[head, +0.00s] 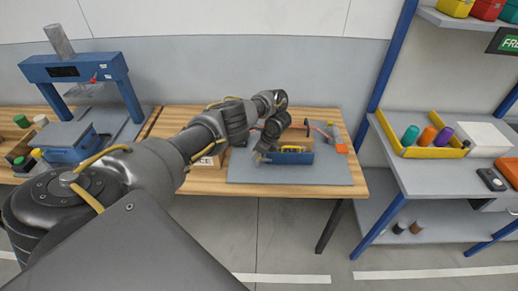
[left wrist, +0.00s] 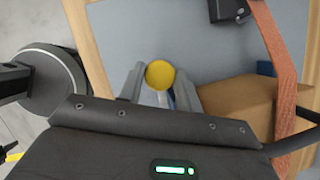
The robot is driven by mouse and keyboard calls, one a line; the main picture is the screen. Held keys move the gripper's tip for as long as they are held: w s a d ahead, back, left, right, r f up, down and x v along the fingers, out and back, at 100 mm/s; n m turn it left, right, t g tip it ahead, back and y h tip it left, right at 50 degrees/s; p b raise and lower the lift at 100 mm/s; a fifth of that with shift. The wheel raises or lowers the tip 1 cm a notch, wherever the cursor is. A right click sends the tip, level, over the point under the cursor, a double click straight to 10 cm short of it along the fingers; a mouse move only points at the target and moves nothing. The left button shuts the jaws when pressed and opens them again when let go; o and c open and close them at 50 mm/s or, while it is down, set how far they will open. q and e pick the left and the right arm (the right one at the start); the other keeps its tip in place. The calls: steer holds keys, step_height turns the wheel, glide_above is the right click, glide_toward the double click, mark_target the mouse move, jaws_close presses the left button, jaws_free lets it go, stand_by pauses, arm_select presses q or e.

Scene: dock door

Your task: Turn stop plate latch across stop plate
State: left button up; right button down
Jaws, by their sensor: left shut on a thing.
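My left arm reaches over the workbench, and its left gripper (head: 263,156) is low at the left end of a blue fixture (head: 300,158) on a grey mat. In the left wrist view the gripper's fingers (left wrist: 160,88) are on both sides of a round yellow knob (left wrist: 160,74) and shut on it. The knob seems to belong to the latch, but the latch arm and stop plate are mostly hidden by the gripper, so I cannot tell how the latch is turned. My right gripper is not in view.
The grey mat (head: 335,174) is bare at its front right. A blue press (head: 75,68) stands left. A shelf rack with a yellow tray (head: 435,152) stands right. A cardboard box (left wrist: 238,106) is close beside the fingers.

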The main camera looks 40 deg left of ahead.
arm_select(q)
steer(key=shift+w+r+n, duration=0.1)
steer(key=shift+n, duration=0.2)
steer(key=o, duration=1)
steer(key=shift+c, duration=0.2)
steer(key=shift+d+r, duration=0.1)
steer(key=shift+r, duration=0.2)
steer(key=p+v, duration=0.7)
steer(key=v, duration=0.3)
steer(key=shift+w+p, duration=0.15)
steer(key=shift+p, duration=0.15)
steer(key=shift+d, duration=0.1)
